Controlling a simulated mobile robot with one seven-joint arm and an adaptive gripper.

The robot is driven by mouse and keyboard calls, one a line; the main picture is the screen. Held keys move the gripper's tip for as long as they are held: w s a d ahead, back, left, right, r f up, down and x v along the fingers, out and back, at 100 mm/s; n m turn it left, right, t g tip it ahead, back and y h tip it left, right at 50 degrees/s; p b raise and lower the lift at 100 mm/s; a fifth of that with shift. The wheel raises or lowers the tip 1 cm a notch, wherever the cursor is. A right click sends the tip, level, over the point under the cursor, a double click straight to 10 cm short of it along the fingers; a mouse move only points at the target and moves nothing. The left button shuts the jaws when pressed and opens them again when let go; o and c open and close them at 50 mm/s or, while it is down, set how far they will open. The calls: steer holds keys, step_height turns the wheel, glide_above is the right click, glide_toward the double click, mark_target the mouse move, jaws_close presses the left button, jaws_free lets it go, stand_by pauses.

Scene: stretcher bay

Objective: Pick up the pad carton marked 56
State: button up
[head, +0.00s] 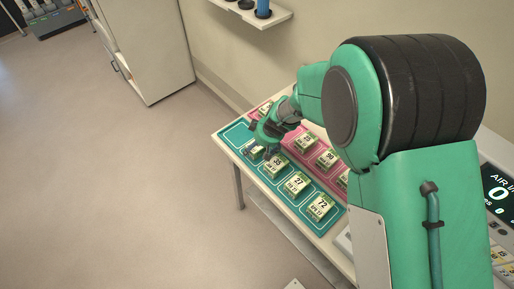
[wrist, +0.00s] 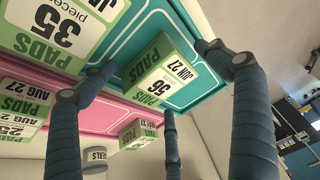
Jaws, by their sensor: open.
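The pad carton marked 56 (wrist: 152,84) is white with green bands and shows upside down in the wrist view, on a teal mat. In the head view a carton (head: 256,152) at that place is partly hidden by my gripper and its number is unreadable. My gripper (head: 268,140) is over the far end of the mat. In the wrist view its blue-grey fingers (wrist: 160,88) are spread, with the carton marked 56 between them. They appear apart from it; contact is not clear.
The carton marked 35 (head: 277,165) stands close beside it, then cartons 27 (head: 297,185) and 72 (head: 320,207) along the teal mat (head: 235,133). A pink mat (head: 294,131) behind bears several more cartons. Open floor (head: 120,200) lies left of the table.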

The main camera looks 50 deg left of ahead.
steer(key=shift+c, duration=0.3)
steer(key=c, duration=1.5)
steer(key=shift+c, duration=0.2)
step_height(320, 180, up, 10)
steer(key=shift+p, duration=0.45)
